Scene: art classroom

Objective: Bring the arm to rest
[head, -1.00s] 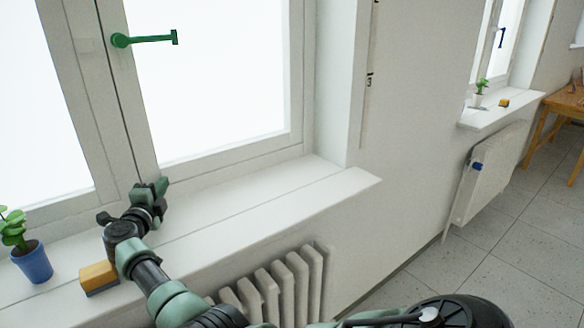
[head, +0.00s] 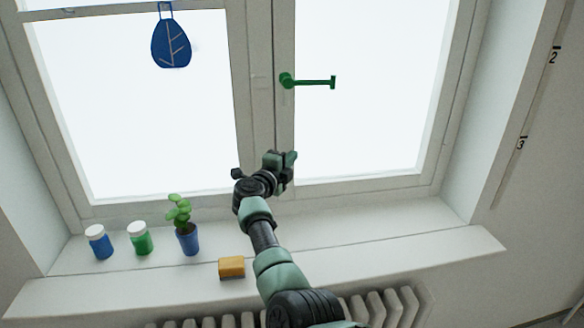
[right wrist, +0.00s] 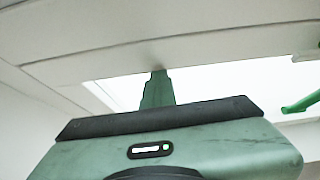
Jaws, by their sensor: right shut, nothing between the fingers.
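My right arm comes in from the bottom of the head view, and my right gripper (head: 282,160) is shut and empty. It is in front of the window's middle frame, below and a little left of the green window handle (head: 310,82), apart from it. The handle lies horizontal, pointing right. In the right wrist view the closed fingers (right wrist: 157,90) show against the white frame, with part of the green handle (right wrist: 302,103) at the right edge. My left gripper is out of view.
On the windowsill (head: 390,245) stand a blue jar (head: 99,246), a green jar (head: 140,243) and a potted plant (head: 188,240). A yellow block (head: 231,267) lies left of my arm. A radiator (head: 395,308) is below; the sill's right part is clear.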

